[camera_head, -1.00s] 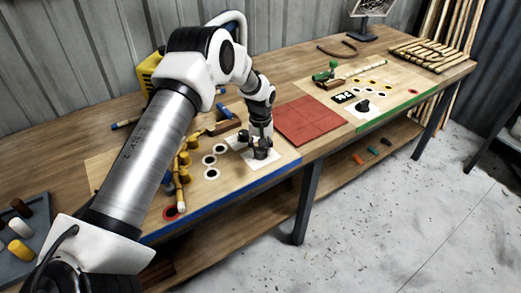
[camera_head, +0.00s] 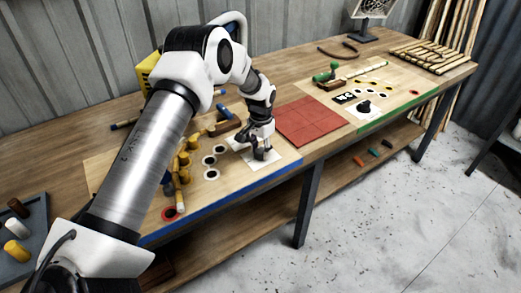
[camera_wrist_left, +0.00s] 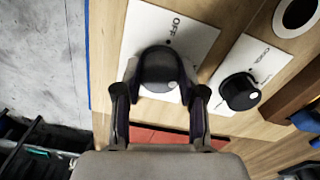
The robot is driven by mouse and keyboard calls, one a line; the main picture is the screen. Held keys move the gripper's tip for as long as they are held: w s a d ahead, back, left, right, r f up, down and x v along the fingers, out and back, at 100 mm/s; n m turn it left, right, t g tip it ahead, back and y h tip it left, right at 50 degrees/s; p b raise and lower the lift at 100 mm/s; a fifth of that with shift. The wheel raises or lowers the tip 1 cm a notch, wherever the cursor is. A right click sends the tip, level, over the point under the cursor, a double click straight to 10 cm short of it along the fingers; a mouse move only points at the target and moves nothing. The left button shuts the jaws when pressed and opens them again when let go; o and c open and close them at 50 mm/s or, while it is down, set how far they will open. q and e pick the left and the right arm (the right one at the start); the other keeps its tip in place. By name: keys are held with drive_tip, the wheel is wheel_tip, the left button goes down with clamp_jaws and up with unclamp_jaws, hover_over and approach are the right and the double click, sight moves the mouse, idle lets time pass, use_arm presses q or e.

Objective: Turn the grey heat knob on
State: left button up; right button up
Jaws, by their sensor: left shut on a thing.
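The dark grey heat knob (camera_wrist_left: 160,66) stands on a white plate (camera_wrist_left: 205,38) marked OFF, in the left wrist view. A small pale mark shows on the knob's near right part, away from the OFF label. My left gripper (camera_wrist_left: 159,92) is shut on this knob, one finger on each side. In the head view my left gripper (camera_head: 262,152) is down at the white plate (camera_head: 240,143) by the blue-edged board's front right, and it largely hides the knob.
A second dark knob (camera_wrist_left: 240,92) on its own white plate stands close to the right in the left wrist view. A red mat (camera_head: 310,121) lies right of the gripper. Wooden pegs and black-ringed holes (camera_head: 209,161) are to its left.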

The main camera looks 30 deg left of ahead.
sight(261, 150)
use_arm(q)
drive_tip(key=shift+s+f, duration=0.15)
drive_tip(key=shift+f, duration=0.05)
idle(0.3)
drive_tip(key=o, duration=1.1)
drive_tip(key=shift+o, duration=0.2)
drive_tip(key=shift+w, duration=0.2)
drive_tip(key=shift+r, duration=0.15)
wheel_tip(261, 150, up, 12)
drive_tip(key=shift+f, duration=0.2)
